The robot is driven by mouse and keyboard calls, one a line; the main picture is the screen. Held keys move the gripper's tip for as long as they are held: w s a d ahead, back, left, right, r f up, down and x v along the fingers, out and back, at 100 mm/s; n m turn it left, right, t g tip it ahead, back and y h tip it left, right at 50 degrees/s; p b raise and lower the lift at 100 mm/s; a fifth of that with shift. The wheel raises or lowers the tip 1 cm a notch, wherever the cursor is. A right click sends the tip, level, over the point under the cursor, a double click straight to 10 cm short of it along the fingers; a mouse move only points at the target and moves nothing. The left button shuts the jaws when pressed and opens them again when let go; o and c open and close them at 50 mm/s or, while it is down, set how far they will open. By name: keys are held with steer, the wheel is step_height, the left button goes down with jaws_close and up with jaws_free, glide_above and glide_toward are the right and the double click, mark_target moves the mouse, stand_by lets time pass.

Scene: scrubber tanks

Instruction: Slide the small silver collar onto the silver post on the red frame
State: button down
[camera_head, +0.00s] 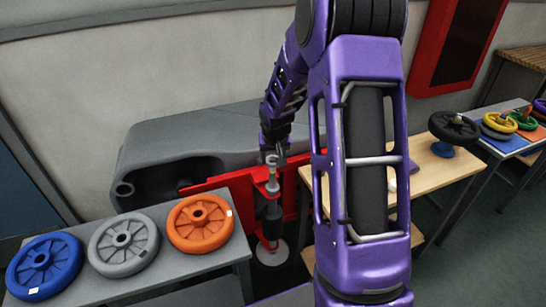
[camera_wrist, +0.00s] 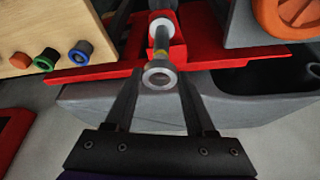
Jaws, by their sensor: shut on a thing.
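The small silver collar (camera_wrist: 158,74) is a ring held between the two finger ends of my gripper (camera_wrist: 157,82) in the wrist view. The silver post (camera_wrist: 161,40) has a yellowish band and meets the collar's edge in that view; I cannot tell whether its tip is inside the ring or just behind it. In the head view, my gripper (camera_head: 271,150) is directly above the upright post (camera_head: 272,186) on the red frame (camera_head: 215,184). The collar is too small to make out clearly there. The red frame also shows in the wrist view (camera_wrist: 100,73).
A grey table (camera_head: 190,268) at left carries blue, grey and orange wheels (camera_head: 200,223). A grey tank body (camera_head: 160,140) stands behind the frame. A wooden bench (camera_head: 440,170) stands at right with a black wheel (camera_head: 453,127).

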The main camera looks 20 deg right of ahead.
stand_by(0.4)
steer(key=shift+f+b, duration=0.25)
steer(key=shift+b, duration=0.1)
steer(key=shift+f, duration=0.2)
stand_by(0.6)
steer(key=shift+f+b, duration=0.5)
steer(key=shift+b, duration=0.2)
steer(key=shift+f+b, duration=0.85)
steer(key=shift+f, duration=0.05)
steer(key=shift+c, duration=0.8)
jaws_free()
